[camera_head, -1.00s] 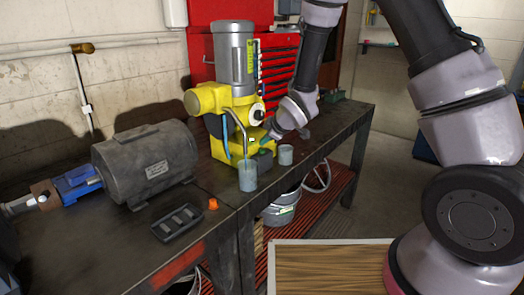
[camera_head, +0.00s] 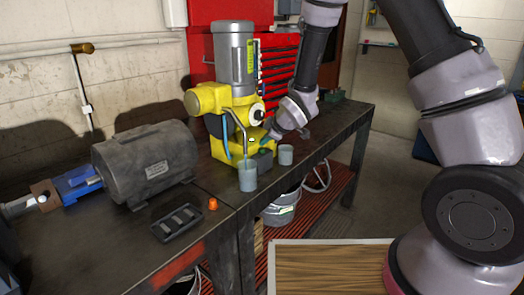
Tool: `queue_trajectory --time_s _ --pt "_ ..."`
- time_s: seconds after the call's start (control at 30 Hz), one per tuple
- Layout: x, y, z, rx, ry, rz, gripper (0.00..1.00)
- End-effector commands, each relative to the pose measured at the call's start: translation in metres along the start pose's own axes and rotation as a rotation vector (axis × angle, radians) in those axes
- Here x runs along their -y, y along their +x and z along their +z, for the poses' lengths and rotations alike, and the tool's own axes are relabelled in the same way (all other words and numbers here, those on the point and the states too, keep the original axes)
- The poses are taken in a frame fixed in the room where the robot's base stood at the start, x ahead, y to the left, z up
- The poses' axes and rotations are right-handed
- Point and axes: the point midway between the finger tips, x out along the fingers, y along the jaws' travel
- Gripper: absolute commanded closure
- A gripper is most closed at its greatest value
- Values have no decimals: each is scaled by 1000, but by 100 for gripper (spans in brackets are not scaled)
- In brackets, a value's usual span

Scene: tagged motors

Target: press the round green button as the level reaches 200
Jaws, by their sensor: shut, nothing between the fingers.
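A yellow pump (camera_head: 232,150) with a grey cylinder on top stands on the dark bench. A bent metal spout comes down from it over a grey-blue beaker (camera_head: 248,178). The level and any marks on the beaker are too small to read. A small dark box (camera_head: 264,160) sits at the pump's front right, with a hint of green at its top; the round button is mostly hidden or too small to make out. My gripper (camera_head: 268,142) is shut and empty, pointing down-left just above this box. I cannot tell whether it touches the button.
A second cup (camera_head: 286,155) stands right of the box, close to my gripper. A grey motor (camera_head: 146,165), a dark tray (camera_head: 178,222) and an orange cap (camera_head: 213,204) are on the bench to the left. A red tool cabinet (camera_head: 200,60) stands behind.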

Motion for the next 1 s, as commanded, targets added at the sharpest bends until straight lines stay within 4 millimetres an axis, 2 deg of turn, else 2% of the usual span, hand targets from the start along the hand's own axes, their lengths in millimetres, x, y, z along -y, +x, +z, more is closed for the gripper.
queue_trajectory --time_s 1.0 --pt "6 9 6 0 0 0 100"
